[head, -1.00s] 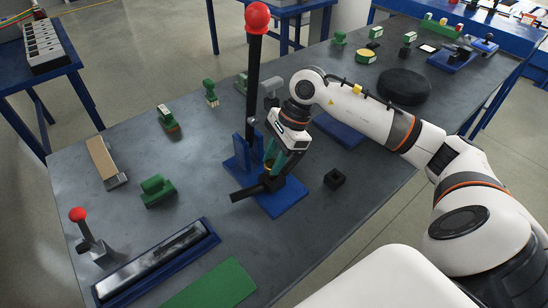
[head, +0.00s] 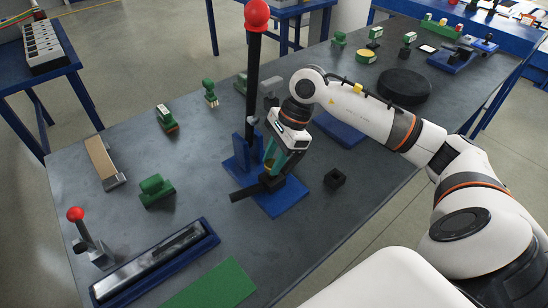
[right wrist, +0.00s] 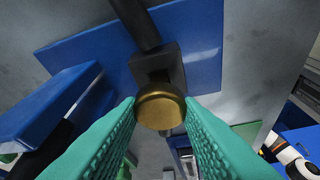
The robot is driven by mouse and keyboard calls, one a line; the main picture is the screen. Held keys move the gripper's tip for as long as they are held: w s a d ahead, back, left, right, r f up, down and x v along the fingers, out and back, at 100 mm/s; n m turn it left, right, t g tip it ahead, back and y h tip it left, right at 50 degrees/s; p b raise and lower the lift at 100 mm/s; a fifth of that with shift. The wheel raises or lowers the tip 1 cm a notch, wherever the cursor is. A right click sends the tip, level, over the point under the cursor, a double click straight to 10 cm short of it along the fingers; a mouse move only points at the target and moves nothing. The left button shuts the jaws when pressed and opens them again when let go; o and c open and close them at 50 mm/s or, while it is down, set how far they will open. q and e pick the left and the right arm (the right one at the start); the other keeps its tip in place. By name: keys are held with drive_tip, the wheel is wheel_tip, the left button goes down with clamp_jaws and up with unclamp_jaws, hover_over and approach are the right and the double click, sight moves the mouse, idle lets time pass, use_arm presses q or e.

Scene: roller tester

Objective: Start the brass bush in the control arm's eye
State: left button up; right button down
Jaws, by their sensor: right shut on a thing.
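The brass bush (right wrist: 160,106) is held between the two green fingers of my right gripper (right wrist: 162,115) in the right wrist view. In the head view my right gripper (head: 277,165) points down over the blue press base, and the bush shows only as a small yellow patch. The black control arm (head: 245,192) lies on the blue base (head: 283,202), its eye block (right wrist: 157,66) right by the bush. Whether the bush has entered the eye cannot be told; the eye's opening is hidden. My left gripper is not in view.
A tall black lever with a red knob (head: 256,15) rises from the blue press post beside my right gripper. A small black block (head: 334,179) stands to the right. Green-handled tools, a blue tray (head: 155,262) and a green mat (head: 209,288) lie around.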

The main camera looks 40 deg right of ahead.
drive_tip(key=shift+f+b, duration=0.25)
drive_tip(key=shift+b, duration=0.05)
drive_tip(key=c, duration=0.9)
unclamp_jaws()
drive_tip(key=shift+c, duration=0.2)
drive_tip(key=shift+r, duration=0.15)
drive_tip(key=v, duration=1.1)
drive_tip(key=shift+r+b, duration=0.4)
drive_tip(key=shift+b, duration=0.05)
drive_tip(key=shift+d+r, duration=0.1)
